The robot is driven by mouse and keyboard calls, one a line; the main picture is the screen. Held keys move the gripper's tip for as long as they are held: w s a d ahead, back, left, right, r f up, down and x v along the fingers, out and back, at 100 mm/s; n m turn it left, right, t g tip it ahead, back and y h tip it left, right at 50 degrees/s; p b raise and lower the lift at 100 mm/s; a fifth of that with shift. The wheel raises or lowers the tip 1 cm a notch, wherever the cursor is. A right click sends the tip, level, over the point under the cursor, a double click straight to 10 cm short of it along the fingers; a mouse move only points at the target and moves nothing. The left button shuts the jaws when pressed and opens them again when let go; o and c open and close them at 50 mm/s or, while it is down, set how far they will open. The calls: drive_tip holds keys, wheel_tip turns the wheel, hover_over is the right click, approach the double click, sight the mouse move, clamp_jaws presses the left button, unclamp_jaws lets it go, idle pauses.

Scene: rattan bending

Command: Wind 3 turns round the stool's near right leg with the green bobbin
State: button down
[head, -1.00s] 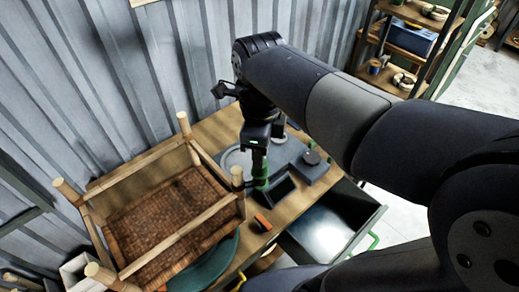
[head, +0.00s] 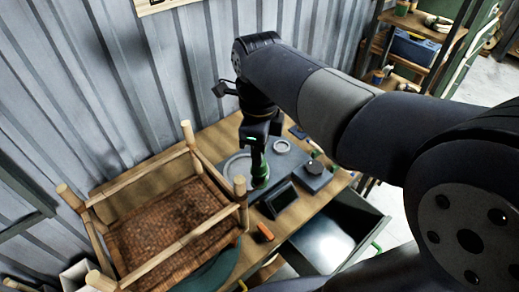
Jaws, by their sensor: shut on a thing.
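The stool stands upside down on the workbench, with a brown woven seat (head: 165,225) and pale wooden legs pointing up. Its right-hand leg (head: 241,205), which looks like the near right one, rises beside my gripper. My gripper (head: 258,160) points down, shut on the green bobbin (head: 261,183), just behind and right of that leg. The bobbin is mostly dark in shadow, with green showing at its lower end. The fingers are dark and small here. I cannot make out any strand or turns on the leg.
On the workbench (head: 225,135) lie a grey round plate (head: 238,166), a dark box with a knob (head: 313,176), a dark tilted panel (head: 280,200) and an orange block (head: 265,232). An open drawer (head: 325,232) juts out at right. A corrugated wall (head: 90,80) stands behind.

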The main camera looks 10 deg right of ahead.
drive_tip(key=shift+r, duration=5.2)
drive_tip(key=shift+f, duration=0.15)
